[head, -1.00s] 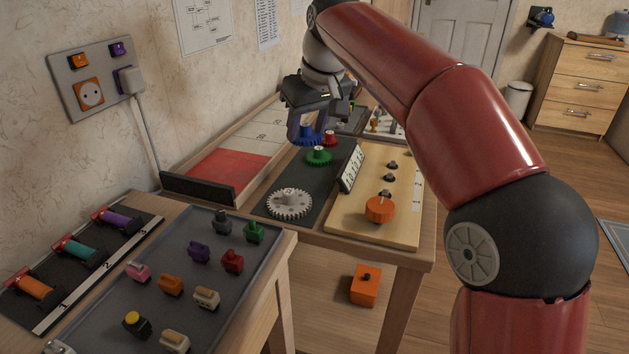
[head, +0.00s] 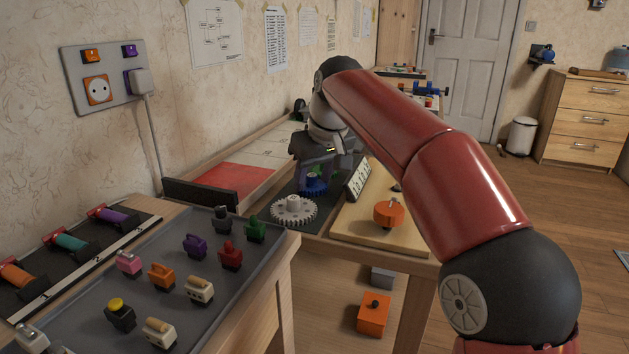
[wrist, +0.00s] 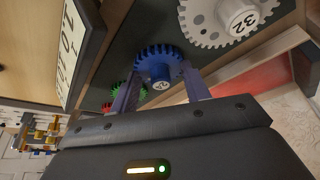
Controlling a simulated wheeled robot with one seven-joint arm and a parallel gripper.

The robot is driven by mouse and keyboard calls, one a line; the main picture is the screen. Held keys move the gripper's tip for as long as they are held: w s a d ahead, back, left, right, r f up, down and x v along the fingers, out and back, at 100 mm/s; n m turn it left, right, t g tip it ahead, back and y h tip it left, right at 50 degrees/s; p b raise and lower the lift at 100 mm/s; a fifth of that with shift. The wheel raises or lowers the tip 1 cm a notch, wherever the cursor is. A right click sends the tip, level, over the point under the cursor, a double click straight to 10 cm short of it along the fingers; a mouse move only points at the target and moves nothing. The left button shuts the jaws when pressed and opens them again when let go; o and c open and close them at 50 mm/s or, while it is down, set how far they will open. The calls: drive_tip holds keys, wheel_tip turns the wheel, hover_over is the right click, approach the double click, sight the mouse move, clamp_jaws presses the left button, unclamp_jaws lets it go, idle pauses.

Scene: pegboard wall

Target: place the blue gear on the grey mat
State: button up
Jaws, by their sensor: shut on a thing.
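My gripper (head: 314,182) is shut on the blue gear (head: 316,188), its fingers on either side of the hub. In the wrist view the blue gear (wrist: 158,62) sits between the fingertips. It is over the dark grey mat (head: 325,211), close to a white gear (head: 293,210) marked 32. Whether the blue gear touches the mat I cannot tell. In the wrist view a green gear (wrist: 122,90) and part of a red gear (wrist: 106,106) lie on the other side.
A wooden board with an orange knob (head: 389,213) and an upright number sign (head: 358,180) stand right of the mat. A dark ledge (head: 200,195) and a red panel (head: 240,179) are left. A grey tray (head: 268,262) of small blocks is in front.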

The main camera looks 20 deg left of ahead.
drive_tip(key=shift+f, duration=0.2)
drive_tip(key=o, duration=0.9)
drive_tip(key=shift+r, duration=0.1)
drive_tip(key=shift+o, duration=0.2)
drive_tip(key=p+v, duration=0.3)
drive_tip(key=v, duration=0.9)
drive_tip(key=shift+r, duration=0.2)
